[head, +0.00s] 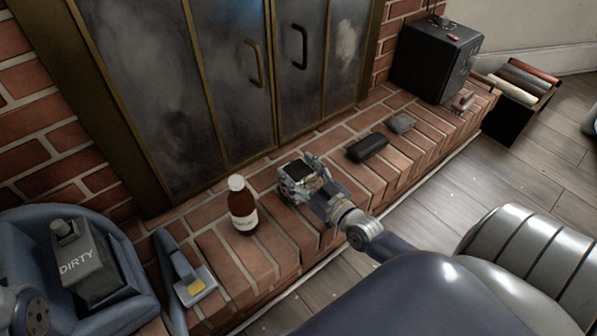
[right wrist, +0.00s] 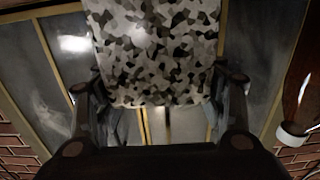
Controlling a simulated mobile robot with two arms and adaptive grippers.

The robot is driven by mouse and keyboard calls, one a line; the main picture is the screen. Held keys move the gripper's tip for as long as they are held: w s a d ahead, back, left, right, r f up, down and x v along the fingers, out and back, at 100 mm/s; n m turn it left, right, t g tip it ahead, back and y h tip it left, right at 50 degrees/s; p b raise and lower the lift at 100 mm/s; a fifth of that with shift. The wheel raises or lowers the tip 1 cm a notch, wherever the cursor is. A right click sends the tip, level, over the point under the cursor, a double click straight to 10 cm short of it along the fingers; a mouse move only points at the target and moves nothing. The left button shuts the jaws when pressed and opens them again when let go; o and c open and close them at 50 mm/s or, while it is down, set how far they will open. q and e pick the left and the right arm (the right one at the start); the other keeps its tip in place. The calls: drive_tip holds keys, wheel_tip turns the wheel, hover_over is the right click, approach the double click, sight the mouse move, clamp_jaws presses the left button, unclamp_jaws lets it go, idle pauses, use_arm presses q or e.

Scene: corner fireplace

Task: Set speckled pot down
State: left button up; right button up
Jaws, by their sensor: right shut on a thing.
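The speckled pot (right wrist: 155,50) has a black, grey and white mottled side and fills the top middle of the right wrist view. My right gripper (right wrist: 160,100) is shut on it, with one finger on each side. In the head view my right gripper (head: 308,184) reaches in from the lower right, over the brick hearth (head: 225,262). There the pot (head: 300,173) shows as a small dark opening with a mottled side, partly hidden by the fingers. I cannot tell whether its base touches the bricks.
A brown bottle (head: 242,208) with a white cap stands close left of the pot. A black case (head: 367,147) and a grey lump (head: 401,122) lie to the right. Glass fireplace doors (head: 240,80) rise behind. A box marked DIRTY (head: 85,262) is at the left.

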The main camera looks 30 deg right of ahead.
drive_tip(key=o, duration=1.4)
drive_tip(key=shift+f, duration=0.15)
drive_tip(key=shift+o, duration=0.2)
